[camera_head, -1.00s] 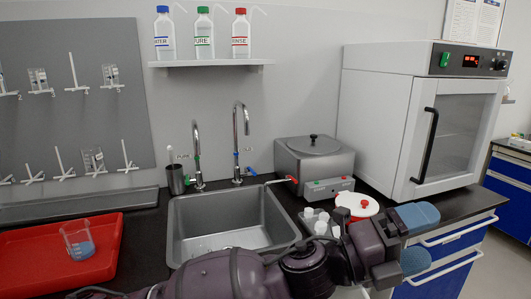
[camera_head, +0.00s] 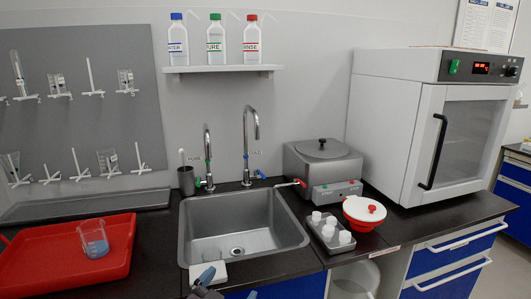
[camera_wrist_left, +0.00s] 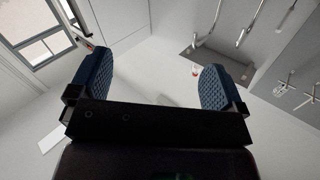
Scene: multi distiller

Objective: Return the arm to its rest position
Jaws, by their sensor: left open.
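My left gripper (camera_head: 228,286) is low at the bottom edge of the head view, in front of the counter below the sink. Only its blue fingertips and a little of the dark wrist show there. In the left wrist view the left gripper (camera_wrist_left: 156,78) is open, with two blue textured pads wide apart and nothing between them. My right gripper is not in view.
A red tray (camera_head: 65,278) with a beaker (camera_head: 94,240) is left of the sink (camera_head: 245,240).

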